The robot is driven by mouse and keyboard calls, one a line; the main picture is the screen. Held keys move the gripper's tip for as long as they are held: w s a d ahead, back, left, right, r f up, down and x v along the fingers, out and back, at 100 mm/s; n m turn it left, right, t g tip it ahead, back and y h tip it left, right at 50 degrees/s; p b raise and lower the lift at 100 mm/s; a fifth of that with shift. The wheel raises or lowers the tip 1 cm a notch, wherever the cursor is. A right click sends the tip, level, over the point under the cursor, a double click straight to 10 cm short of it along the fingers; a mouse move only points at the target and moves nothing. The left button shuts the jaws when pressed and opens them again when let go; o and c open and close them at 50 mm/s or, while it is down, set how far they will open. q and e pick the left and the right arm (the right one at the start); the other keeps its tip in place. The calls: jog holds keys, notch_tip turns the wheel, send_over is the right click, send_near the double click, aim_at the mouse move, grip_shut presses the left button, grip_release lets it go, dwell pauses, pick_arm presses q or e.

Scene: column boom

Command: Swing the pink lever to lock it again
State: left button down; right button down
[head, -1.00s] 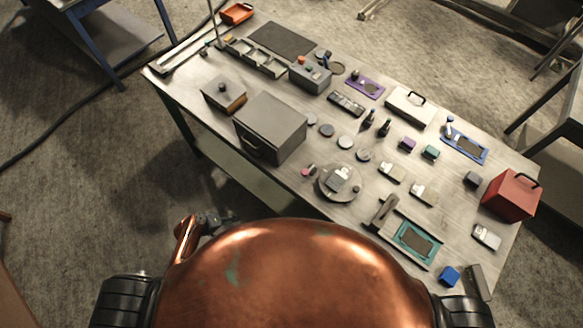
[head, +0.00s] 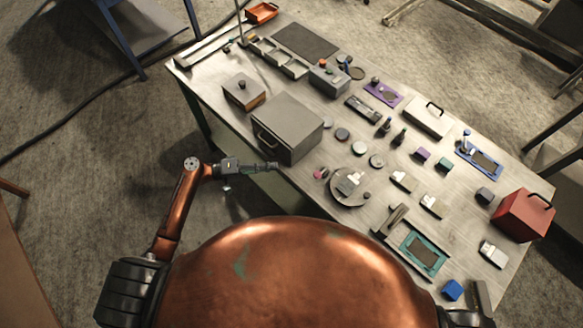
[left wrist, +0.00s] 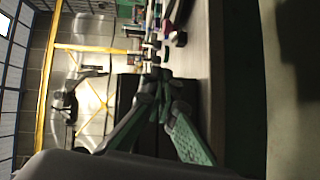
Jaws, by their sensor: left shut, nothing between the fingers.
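No lever that I can clearly call pink shows. A small pink and dark piece (head: 320,173) lies on the table near its front edge, left of the round grey turntable; its shape is too small to tell. A purple plate (head: 384,94) with a small upright knob stands farther back. My left gripper (head: 273,166) is shut and empty at the table's front edge, in front of the grey box and left of the pink piece, apart from it. Its fingers also show in the left wrist view (left wrist: 157,84). My right gripper is out of view.
A grey box with a handle (head: 287,126) stands just behind my left gripper. The turntable (head: 341,194) carries a small block. A teal-framed plate (head: 424,252), a blue plate (head: 484,160) and a red box (head: 523,214) are to the right.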

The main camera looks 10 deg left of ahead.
pick_arm(q)
jog(key=p+x, duration=0.2)
jog(key=x, duration=0.7)
jog(key=shift+w+d+r, duration=0.1)
jog(key=shift+w+d, duration=0.05)
jog(key=shift+d, duration=0.15)
jog(key=d, duration=0.1)
jog(key=s+p, duration=0.1)
jog(key=d, duration=0.1)
jog(key=shift+s+d+f, duration=0.3)
jog(key=shift+d, duration=0.05)
jog(key=shift+s+d+f, duration=0.1)
jog(key=shift+d+f, duration=0.1)
jog(key=shift+d, duration=0.15)
jog(key=shift+s+p, duration=0.1)
jog(key=shift+p, duration=0.2)
